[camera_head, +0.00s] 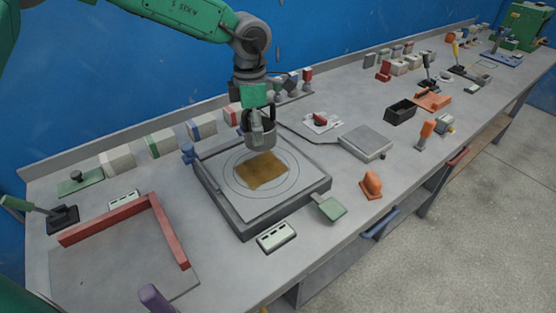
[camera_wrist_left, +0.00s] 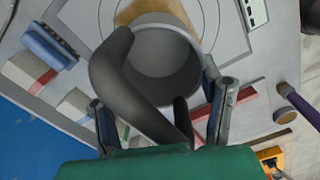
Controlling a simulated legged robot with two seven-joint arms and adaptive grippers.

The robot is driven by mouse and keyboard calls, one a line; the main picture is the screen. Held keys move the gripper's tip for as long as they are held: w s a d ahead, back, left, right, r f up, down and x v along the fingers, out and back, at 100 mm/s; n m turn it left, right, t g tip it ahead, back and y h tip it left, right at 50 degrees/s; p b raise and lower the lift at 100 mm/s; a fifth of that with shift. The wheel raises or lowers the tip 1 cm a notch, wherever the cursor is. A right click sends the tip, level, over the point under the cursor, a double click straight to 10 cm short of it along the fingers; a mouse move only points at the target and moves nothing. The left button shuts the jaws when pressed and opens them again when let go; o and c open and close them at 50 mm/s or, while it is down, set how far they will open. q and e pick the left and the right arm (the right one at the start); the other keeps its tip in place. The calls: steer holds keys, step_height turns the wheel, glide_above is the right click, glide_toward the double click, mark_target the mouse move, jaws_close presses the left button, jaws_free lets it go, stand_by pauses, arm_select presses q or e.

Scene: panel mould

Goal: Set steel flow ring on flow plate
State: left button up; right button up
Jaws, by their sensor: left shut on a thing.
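The steel flow ring (camera_head: 262,141) is a dark grey cup-like ring with a curved handle. My left gripper (camera_head: 257,124) is shut on it and holds it over the far part of the flow plate (camera_head: 238,199). The plate is a light grey square with concentric circles and a brown patch (camera_head: 262,171) at its middle, framed in dark grey. In the left wrist view the ring (camera_wrist_left: 168,62) sits between the fingers of my gripper (camera_wrist_left: 163,112), its handle crossing towards them and its rim partly covering the brown patch. Whether the ring touches the plate is unclear. My right gripper is out of view.
Several blocks (camera_head: 160,142) line the back of the bench. A flat scale-like box (camera_head: 366,141) stands to the right. A green scraper (camera_head: 331,208), an orange knob (camera_head: 371,184) and a small panel (camera_head: 277,236) lie in front. A red angled frame (camera_head: 168,230) lies to the left.

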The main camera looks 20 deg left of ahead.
arm_select(q)
steer(key=f, duration=0.3)
steer(key=a+f, duration=0.1)
steer(key=f, duration=0.1)
steer(key=shift+d+f, duration=0.3)
steer(key=shift+f, duration=0.15)
steer(key=shift+d+f, duration=0.2)
steer(key=shift+f, duration=0.6)
steer(key=shift+d+f, duration=0.15)
steer(key=shift+f, duration=0.6)
steer(key=shift+a, duration=0.25)
steer(key=o, duration=1.4)
steer(key=shift+s+a+f, duration=0.1)
steer(key=shift+a+f, duration=0.05)
steer(key=shift+a, duration=0.15)
steer(key=shift+c, duration=0.2)
steer(key=shift+d+r, duration=0.3)
steer(key=shift+r, duration=0.1)
steer(key=r, duration=1.1)
steer(key=shift+a, duration=0.25)
steer(key=shift+d+r, duration=0.2)
steer(key=shift+r, duration=0.05)
